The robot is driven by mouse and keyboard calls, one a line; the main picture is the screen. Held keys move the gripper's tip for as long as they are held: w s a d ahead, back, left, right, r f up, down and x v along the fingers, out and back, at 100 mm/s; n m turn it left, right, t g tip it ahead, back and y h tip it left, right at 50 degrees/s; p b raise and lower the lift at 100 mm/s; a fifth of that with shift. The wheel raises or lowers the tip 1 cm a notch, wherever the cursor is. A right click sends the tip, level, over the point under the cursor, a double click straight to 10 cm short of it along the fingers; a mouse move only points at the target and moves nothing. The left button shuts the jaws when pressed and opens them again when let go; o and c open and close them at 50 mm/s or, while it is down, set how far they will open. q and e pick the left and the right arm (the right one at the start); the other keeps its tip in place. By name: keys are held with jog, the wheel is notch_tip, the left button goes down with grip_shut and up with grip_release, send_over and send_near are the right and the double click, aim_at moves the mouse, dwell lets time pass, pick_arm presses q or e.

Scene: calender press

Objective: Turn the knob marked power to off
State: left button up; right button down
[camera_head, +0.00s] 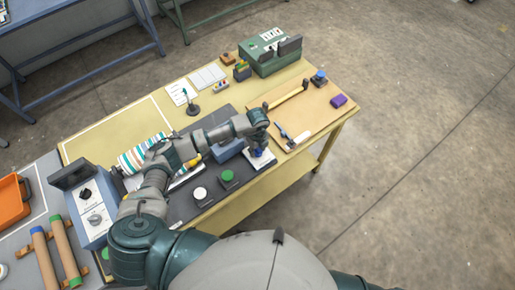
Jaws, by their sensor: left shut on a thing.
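My left gripper (258,147) points down over a small white panel (262,162) at the front edge of the dark mat. It is shut on a small knob-like thing there, which the fingers mostly hide. I cannot read any marking or see which way it is turned. A blue-grey box (229,149) is just left of the gripper. A control box (94,215) with a dark knob (85,194) and a grey knob (95,219) stands at the left, apart from the gripper; its labels are too small to read. My right gripper is not in view.
A white-topped button (200,193) and a green-topped button (228,176) stand near the table's front edge. A wooden board (312,122) with tools lies right of the gripper. A green machine (270,52) stands at the back. An orange tray (12,203) is far left.

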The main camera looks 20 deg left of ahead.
aim_at(258, 149)
pick_arm(q)
jog(key=o, duration=1.1)
jog(key=shift+o, duration=0.2)
jog(key=shift+r, duration=0.2)
notch_tip(258, 149, up, 12)
jog(key=shift+f, duration=0.25)
jog(key=shift+w, duration=0.1)
